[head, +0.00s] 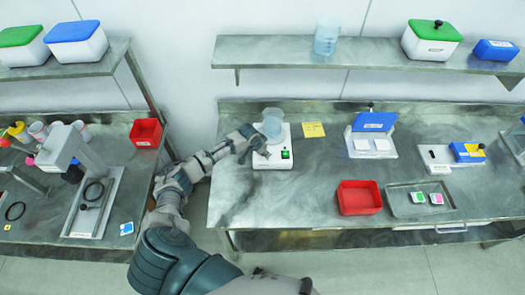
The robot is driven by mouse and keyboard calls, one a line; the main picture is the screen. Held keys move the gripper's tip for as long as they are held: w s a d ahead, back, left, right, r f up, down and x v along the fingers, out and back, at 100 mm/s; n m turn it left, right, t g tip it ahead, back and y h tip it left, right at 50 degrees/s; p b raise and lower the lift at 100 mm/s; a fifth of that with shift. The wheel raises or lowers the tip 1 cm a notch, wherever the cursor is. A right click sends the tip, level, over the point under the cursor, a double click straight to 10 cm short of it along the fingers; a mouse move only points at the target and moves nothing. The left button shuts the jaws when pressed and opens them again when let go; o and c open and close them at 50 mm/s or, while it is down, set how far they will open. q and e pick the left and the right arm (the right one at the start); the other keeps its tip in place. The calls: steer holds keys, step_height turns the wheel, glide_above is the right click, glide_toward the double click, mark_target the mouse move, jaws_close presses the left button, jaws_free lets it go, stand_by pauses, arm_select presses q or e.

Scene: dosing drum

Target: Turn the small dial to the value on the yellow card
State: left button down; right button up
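A white device (273,162) with a clear round vessel (273,118) on top and a green-lit patch on its front stands at the left of the right-hand bench. My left gripper (259,144) is at the device's left side, by its upper front. It overlaps the device, and touching or apart cannot be told. Its fingers are too small to tell open from shut. No dial can be made out; that part of the device is partly covered by the gripper. A yellow card (313,129) is at the back of the bench, right of the device; its writing is unreadable. My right gripper is out of view.
Right of the card are a blue-lidded device (359,143), a red bin (358,198) and a metal tray (404,207) with small items. A shelf (380,50) runs above. The bench front below the white device is clear. A gap separates the left bench.

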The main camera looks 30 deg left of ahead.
arm_select(q)
steer(key=n, duration=0.2)
steer(key=n+y, duration=0.1)
steer(key=n, duration=0.1)
steer(key=r+n+y, duration=0.1)
steer(key=shift+w+n, duration=0.4)
stand_by(0.4)
steer(key=c, duration=0.9)
jaws_free()
steer(key=shift+f, duration=0.1)
steer(key=shift+o, duration=0.4)
steer(key=shift+s+f, duration=0.15)
steer(key=shift+f, duration=0.05)
steer(key=v, duration=1.2)
steer(key=shift+d+f, duration=0.15)
